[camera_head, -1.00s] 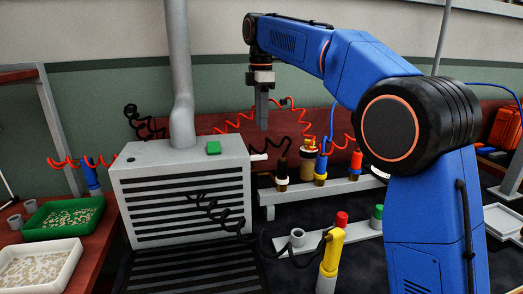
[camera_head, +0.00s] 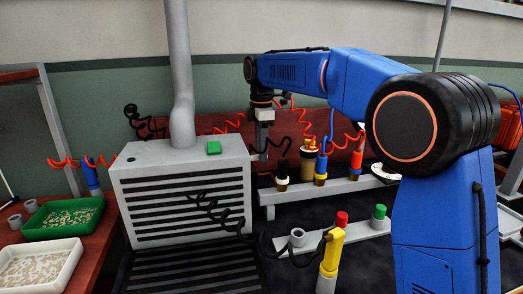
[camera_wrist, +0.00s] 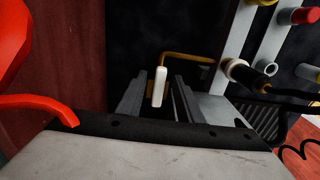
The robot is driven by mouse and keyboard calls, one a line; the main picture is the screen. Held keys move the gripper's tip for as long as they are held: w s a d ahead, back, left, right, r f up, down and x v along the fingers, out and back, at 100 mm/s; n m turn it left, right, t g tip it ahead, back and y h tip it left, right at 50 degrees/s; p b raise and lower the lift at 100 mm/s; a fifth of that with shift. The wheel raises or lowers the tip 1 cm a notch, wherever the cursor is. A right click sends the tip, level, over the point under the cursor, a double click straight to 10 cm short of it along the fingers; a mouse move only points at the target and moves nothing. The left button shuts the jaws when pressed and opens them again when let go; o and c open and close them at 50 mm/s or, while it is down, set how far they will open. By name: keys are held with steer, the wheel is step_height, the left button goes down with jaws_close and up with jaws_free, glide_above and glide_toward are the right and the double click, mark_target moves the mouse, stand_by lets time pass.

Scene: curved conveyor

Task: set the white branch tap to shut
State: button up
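The white tap handle (camera_wrist: 159,86) shows in the wrist view as a short white bar at the end of a brass pipe (camera_wrist: 185,57). My gripper (camera_wrist: 161,76) is open, with one finger on each side of the handle. The handle sits nearer the left finger; I cannot tell whether they touch. In the head view my gripper (camera_head: 262,146) points down just right of the grey slatted box, and it mostly hides the handle there.
The slatted box (camera_head: 180,195) with a green button stands left of my gripper. Coiled red hoses (camera_head: 285,110) hang behind.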

steer(key=shift+c, duration=0.6)
jaws_close()
steer(key=shift+s, duration=0.1)
steer(key=shift+s+a+m, duration=0.45)
steer(key=shift+s+m, duration=0.35)
steer(key=shift+m, duration=2.2)
steer(key=shift+s+a+m, duration=0.45)
steer(key=shift+s+m, duration=0.3)
steer(key=shift+m, duration=2.25)
steer(key=shift+s+a+m, duration=0.45)
steer(key=shift+s+m, duration=0.35)
steer(key=shift+m, duration=2.2)
